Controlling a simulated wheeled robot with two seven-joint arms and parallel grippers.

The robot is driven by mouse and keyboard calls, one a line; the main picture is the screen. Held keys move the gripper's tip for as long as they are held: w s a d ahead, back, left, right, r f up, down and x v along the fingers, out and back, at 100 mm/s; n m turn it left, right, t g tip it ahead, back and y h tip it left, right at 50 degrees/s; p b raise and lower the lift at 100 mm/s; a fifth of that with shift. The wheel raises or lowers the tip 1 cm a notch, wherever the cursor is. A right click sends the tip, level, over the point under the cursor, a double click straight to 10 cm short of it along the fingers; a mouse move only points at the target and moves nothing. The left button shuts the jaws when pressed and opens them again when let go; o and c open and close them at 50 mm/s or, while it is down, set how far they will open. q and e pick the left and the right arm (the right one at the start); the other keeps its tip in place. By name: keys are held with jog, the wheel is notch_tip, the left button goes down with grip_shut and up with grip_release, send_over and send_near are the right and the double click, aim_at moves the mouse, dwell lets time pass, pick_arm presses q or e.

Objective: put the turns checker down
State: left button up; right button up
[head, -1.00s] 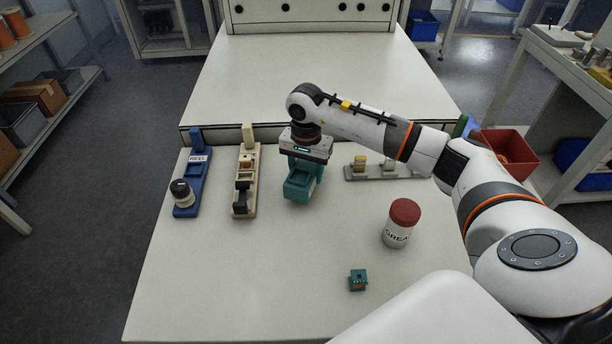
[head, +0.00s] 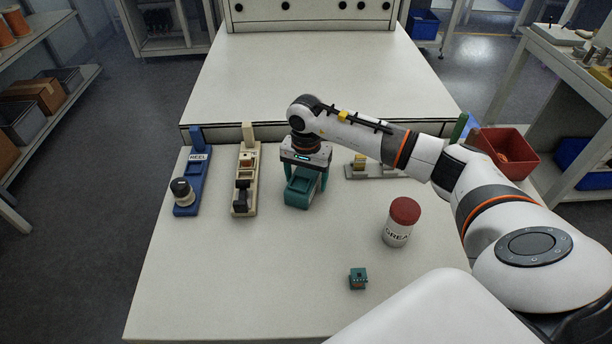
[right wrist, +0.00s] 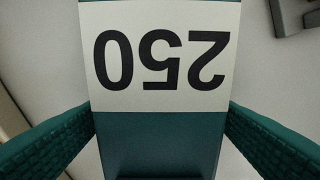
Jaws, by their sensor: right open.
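The turns checker, a teal block-like device (head: 299,194), stands on the white table in the middle of the row of fixtures. In the right wrist view its white label reading "250" (right wrist: 165,60) shows upside down and fills the middle. My right gripper (head: 306,176) is above it and open, one teal finger on each side of its body. In the right wrist view both fingers flank the checker closely; I cannot tell whether they touch it. My left gripper is not in view.
To the left stand a cream fixture (head: 245,180) and a blue "REEL" stand (head: 197,160). A grey rack (head: 374,172) is to the right. A red-lidded grease jar (head: 400,224) and a small teal block (head: 358,278) stand nearer. The front left of the table (head: 220,280) is clear.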

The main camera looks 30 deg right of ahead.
aim_at(306, 173)
notch_tip(306, 173, up, 12)
jog(key=b, duration=0.1)
jog(key=shift+r+b, duration=0.15)
jog(key=shift+b, duration=0.15)
dwell(0.4)
